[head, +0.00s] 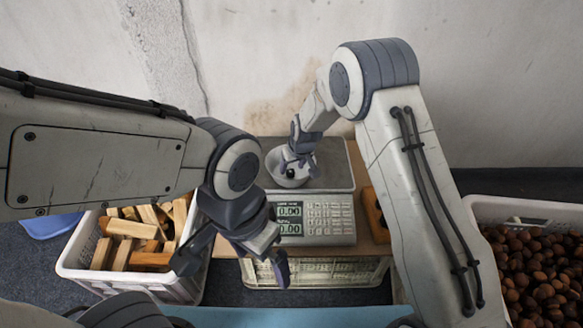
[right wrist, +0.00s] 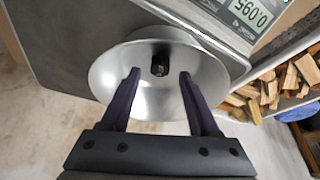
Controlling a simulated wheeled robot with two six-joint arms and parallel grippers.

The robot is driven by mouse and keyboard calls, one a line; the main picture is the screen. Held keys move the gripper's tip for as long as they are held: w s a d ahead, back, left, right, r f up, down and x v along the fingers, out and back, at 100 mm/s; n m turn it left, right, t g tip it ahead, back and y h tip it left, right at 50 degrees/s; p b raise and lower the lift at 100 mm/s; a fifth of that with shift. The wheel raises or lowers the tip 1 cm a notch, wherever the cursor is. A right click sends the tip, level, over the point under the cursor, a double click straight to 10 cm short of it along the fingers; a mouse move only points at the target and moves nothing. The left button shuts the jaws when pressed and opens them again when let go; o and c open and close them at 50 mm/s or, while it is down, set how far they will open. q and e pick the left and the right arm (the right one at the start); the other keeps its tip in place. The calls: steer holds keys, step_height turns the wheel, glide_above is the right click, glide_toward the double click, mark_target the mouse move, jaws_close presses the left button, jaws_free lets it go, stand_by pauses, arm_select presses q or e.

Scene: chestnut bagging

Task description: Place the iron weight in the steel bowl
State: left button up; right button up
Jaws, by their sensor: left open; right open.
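The steel bowl (head: 273,172) stands on the pan of the scale at the back middle. The iron weight (right wrist: 160,62), a small dark piece, is inside the bowl (right wrist: 110,75) in the right wrist view, and nothing grips it. My right gripper (right wrist: 160,77) is open over the bowl, with its fingertips apart on either side of the weight. In the head view my right gripper (head: 297,163) partly hides the bowl, and the weight is hard to make out there. My left gripper (head: 232,265) is open and empty in front of the scale, left of the middle.
The scale (head: 325,222) sits on a wooden board over a white crate (head: 340,272). A white crate of wood pieces (head: 75,258) stands at left, with a blue object (head: 48,226) beyond it. A crate of chestnuts (head: 535,275) stands at right. A brown wooden block (head: 374,213) is beside the scale.

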steer(key=p+v, duration=0.3)
steer(key=v, duration=0.6)
steer(key=s+a+r+n+g, duration=0.1)
steer(key=s+r, duration=0.4)
steer(key=s, duration=0.3)
steer(key=s+a+r+g, duration=0.1)
steer(key=s+a+r, duration=0.1)
steer(key=s+r, duration=0.45)
steer(key=s+d+r+n+g, duration=0.1)
steer(key=s+d, duration=0.2)
steer(key=s, duration=0.7)
steer(key=s+d+g, duration=0.1)
steer(key=s+d, duration=0.1)
steer(key=s, duration=0.9)
steer(key=shift+d+r+n+h, duration=0.4)
